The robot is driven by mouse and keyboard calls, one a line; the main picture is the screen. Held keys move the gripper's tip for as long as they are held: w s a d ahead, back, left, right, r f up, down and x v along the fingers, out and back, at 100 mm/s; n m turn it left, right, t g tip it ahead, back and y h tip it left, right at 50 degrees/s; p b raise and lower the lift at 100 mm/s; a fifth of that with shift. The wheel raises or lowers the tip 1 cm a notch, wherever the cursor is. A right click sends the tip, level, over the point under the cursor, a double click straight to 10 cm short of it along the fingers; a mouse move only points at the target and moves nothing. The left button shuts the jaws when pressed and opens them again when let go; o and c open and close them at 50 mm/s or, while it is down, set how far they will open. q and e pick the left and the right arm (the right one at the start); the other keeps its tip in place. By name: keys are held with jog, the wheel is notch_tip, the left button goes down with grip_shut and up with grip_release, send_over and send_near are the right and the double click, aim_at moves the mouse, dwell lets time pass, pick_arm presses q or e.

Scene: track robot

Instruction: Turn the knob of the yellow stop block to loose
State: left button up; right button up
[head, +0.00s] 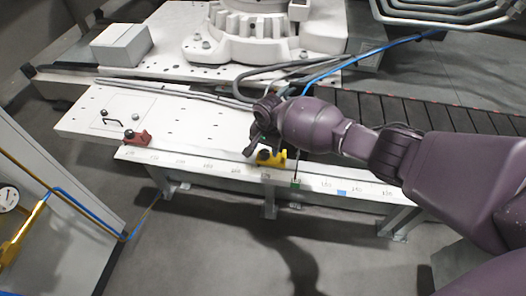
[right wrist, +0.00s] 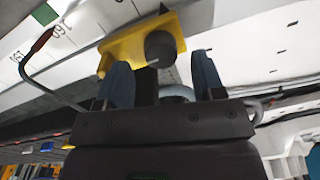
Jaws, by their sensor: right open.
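The yellow stop block (head: 279,160) sits on the white scale rail, partly hidden by my right gripper in the head view. It shows larger in the right wrist view (right wrist: 120,48), with its dark round knob (right wrist: 160,45) facing the gripper. A small pale mark shows at the knob's lower edge; I cannot read its setting. My right gripper (head: 257,147) is at the block. In the right wrist view its two fingers (right wrist: 164,72) are apart and empty, and the knob lies just beyond the tips, roughly between them. My left gripper is not in view.
A red stop block (head: 137,138) sits further left on the scale rail (head: 208,167). A thin red-tipped rod (right wrist: 42,40) stands near the yellow block. Cables and a blue hose (head: 345,66) run behind my gripper. A white box (head: 121,44) stands at the back left.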

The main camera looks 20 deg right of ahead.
jog(key=shift+f+b, duration=0.45)
jog(key=shift+f, duration=0.75)
jog(key=shift+r, duration=0.1)
jog(key=c, duration=0.9)
